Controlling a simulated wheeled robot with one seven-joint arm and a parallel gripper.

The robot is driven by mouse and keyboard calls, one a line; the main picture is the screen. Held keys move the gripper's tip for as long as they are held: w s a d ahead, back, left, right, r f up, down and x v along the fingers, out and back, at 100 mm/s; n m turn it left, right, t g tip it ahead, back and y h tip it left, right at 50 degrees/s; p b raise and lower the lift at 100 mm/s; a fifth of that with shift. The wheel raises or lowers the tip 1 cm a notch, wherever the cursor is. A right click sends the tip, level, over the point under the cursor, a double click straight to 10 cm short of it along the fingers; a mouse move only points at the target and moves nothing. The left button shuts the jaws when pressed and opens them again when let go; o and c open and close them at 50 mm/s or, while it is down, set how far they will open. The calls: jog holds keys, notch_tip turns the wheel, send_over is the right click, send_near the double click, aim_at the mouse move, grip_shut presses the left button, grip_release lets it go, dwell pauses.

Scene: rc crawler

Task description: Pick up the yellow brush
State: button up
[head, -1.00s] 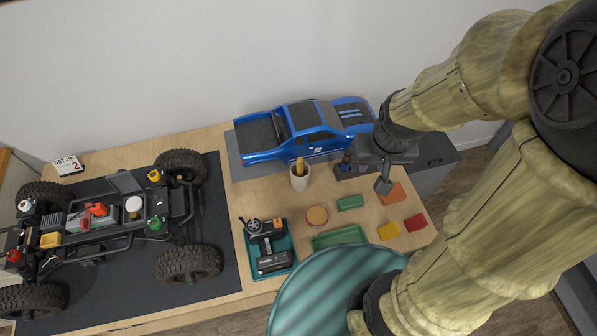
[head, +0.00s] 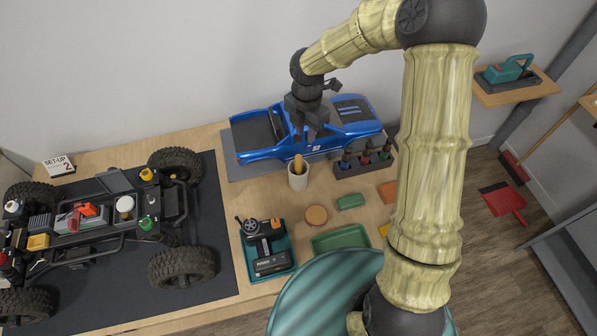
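The yellow brush (head: 298,162) stands upright in a cream cup (head: 298,181) on the wooden table. Only its yellow upper end shows above the rim; the rest is hidden inside the cup. My gripper (head: 312,134) points down in front of the blue truck body, just above and slightly right of the brush in the picture. It appears apart from the brush. Its fingers are small and dark, and I cannot tell whether they are open or shut.
The blue truck body (head: 270,143) lies behind the cup. A rack of bottles (head: 362,168) stands to its right, a teal tray with a controller (head: 284,273) in front. The crawler chassis (head: 110,225) fills the left.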

aim_at(299, 156)
jog(key=n, duration=0.1)
jog(key=w+a+f+n, duration=0.1)
jog(key=shift+w+a+f+n, duration=0.15)
jog(key=shift+w+a+n, duration=0.1)
jog(key=shift+w+n, duration=0.05)
notch_tip(299, 156, down, 12)
jog(key=shift+a+f+p, duration=0.1)
jog(key=shift+p, duration=1)
jog(key=shift+f, duration=0.1)
jog(key=shift+a+f+p, duration=0.1)
jog(key=shift+f+p, duration=1)
jog(key=shift+f, duration=1.4)
grip_shut()
